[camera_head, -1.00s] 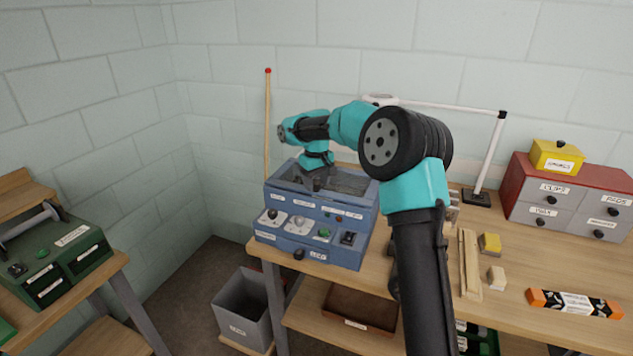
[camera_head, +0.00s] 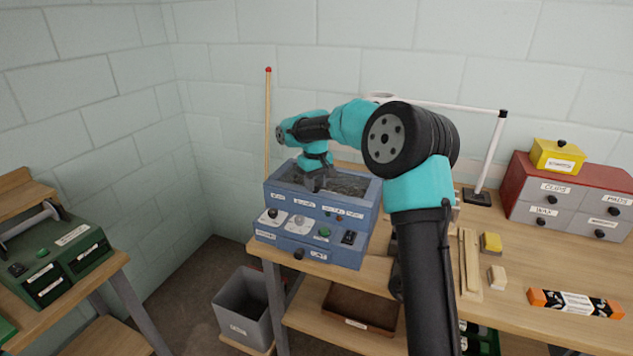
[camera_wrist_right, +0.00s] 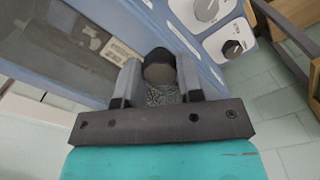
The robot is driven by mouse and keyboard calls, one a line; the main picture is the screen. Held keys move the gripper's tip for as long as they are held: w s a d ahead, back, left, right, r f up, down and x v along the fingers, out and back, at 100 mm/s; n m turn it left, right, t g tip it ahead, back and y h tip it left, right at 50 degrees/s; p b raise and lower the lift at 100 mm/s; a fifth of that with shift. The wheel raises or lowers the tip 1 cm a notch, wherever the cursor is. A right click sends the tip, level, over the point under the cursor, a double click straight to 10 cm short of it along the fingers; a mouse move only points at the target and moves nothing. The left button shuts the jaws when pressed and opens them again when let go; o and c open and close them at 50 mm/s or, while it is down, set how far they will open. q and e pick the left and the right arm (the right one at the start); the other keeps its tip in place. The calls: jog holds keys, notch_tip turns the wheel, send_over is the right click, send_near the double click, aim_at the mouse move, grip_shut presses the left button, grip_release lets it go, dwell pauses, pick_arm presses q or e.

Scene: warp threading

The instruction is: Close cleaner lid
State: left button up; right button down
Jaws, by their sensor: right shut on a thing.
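The cleaner is a blue box (camera_head: 318,228) on the left end of the wooden bench, with labelled knobs and buttons on its sloping front. Its top shows a dark grey, glassy-looking area (camera_head: 350,186) inside a blue rim; whether this is the lid or the inside is unclear. My right gripper (camera_head: 317,183) is at the left front of this top. In the right wrist view my right gripper (camera_wrist_right: 160,80) is shut on a round dark knob (camera_wrist_right: 159,66), with a finger on each side. The lid's exact angle is hard to tell. My left gripper is out of view.
A grey bin (camera_head: 240,312) stands below the bench at left. A green unit (camera_head: 52,258) is on the left table. A red drawer cabinet (camera_head: 568,195), a yellow box (camera_head: 558,156) and an orange-black box (camera_head: 575,303) are at right. A thin wooden stick (camera_head: 267,120) rises behind the cleaner.

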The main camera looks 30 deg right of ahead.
jog(key=shift+s+a, duration=0.15)
jog(key=shift+a, duration=0.1)
jog(key=c, duration=0.8)
grip_release()
jog(key=shift+o, duration=0.2)
jog(key=shift+r, duration=0.1)
notch_tip(320, 180, up, 17)
jog(key=shift+r, duration=0.1)
